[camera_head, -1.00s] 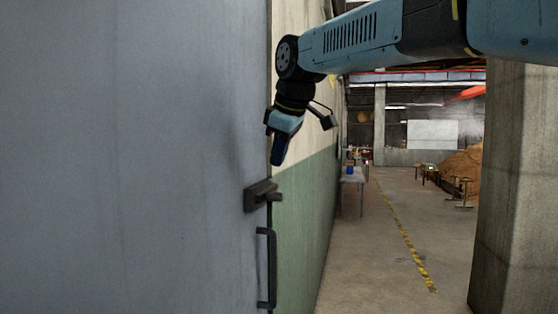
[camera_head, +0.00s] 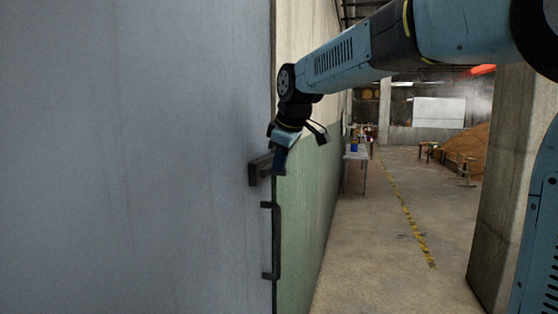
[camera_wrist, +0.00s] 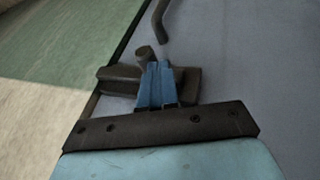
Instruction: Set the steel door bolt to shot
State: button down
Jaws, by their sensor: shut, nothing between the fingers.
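The steel door bolt (camera_head: 259,170) is a dark block mounted near the edge of the grey door (camera_head: 130,150). In the wrist view, the bolt (camera_wrist: 186,84) shows a round knob (camera_wrist: 146,54) standing out from it. Its narrower left end reaches the door's edge; how far it crosses is unclear. My gripper (camera_head: 279,170) is at the bolt, pointing down. In the wrist view, its blue fingers (camera_wrist: 156,72) are shut together, empty, just right of the knob. They cover part of the bolt; whether they touch the knob I cannot tell.
A dark pull handle (camera_head: 274,240) sits below the bolt, its end also showing in the wrist view (camera_wrist: 159,20). A green and cream wall (camera_head: 307,210) adjoins the door edge. A concrete pillar (camera_head: 503,180) stands right; the floor between is clear.

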jog(key=shift+w+d, duration=0.3)
jog(key=shift+w, duration=0.55)
jog(key=shift+w+d, duration=0.35)
jog(key=shift+w, duration=0.55)
jog(key=shift+w+d, duration=0.3)
jog(key=shift+w, duration=0.55)
jog(key=shift+s+r, duration=0.1)
jog(key=s, duration=0.1)
jog(key=s+a+r, duration=0.1)
jog(key=s, duration=0.1)
jog(key=shift+a+r, duration=0.15)
jog(key=shift+r, duration=0.1)
jog(key=v, duration=1)
jog(key=shift+s, duration=0.15)
